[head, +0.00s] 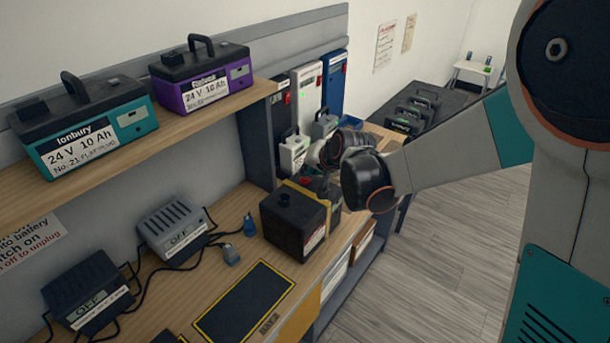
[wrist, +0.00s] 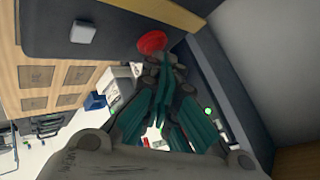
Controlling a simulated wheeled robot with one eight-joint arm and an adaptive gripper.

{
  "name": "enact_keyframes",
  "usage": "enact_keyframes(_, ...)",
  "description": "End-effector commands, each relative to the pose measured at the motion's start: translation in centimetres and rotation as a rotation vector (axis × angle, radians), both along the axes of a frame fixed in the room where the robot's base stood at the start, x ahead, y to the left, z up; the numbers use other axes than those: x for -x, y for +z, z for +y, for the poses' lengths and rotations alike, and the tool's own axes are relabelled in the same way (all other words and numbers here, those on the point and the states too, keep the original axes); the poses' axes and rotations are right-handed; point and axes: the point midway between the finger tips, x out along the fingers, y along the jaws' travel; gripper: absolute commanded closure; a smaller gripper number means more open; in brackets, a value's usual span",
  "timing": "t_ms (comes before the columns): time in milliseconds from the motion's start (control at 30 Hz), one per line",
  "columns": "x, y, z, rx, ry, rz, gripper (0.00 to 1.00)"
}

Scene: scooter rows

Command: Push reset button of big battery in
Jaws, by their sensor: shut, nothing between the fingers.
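The big battery (head: 292,222) is a black box with a yellow strap and a pale label, standing on the wooden bench in the head view. In the wrist view, a round red button (wrist: 152,42) sits at the edge of a dark panel, likely the reset button on the battery's side. My gripper (wrist: 163,68) is shut and empty, its teal fingers pointing at the red button. The tips look very close to it; I cannot tell whether they touch. In the head view my wrist is just behind and right of the battery, and the fingertips and button are hidden.
A teal battery (head: 90,125) and a purple battery (head: 205,78) stand on the upper shelf. Two grey chargers (head: 172,228) marked OFF, with cables, sit on the bench. A black mat (head: 245,300) lies in front. Smaller batteries (head: 294,150) stand behind. Floor at right is clear.

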Motion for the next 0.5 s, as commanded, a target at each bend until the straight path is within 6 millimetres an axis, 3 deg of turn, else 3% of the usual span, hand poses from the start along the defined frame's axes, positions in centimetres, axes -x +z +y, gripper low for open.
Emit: enact_keyframes(500, 0.0, 2.1, 0.0, 0.0, 0.0, 0.0, 1.0)
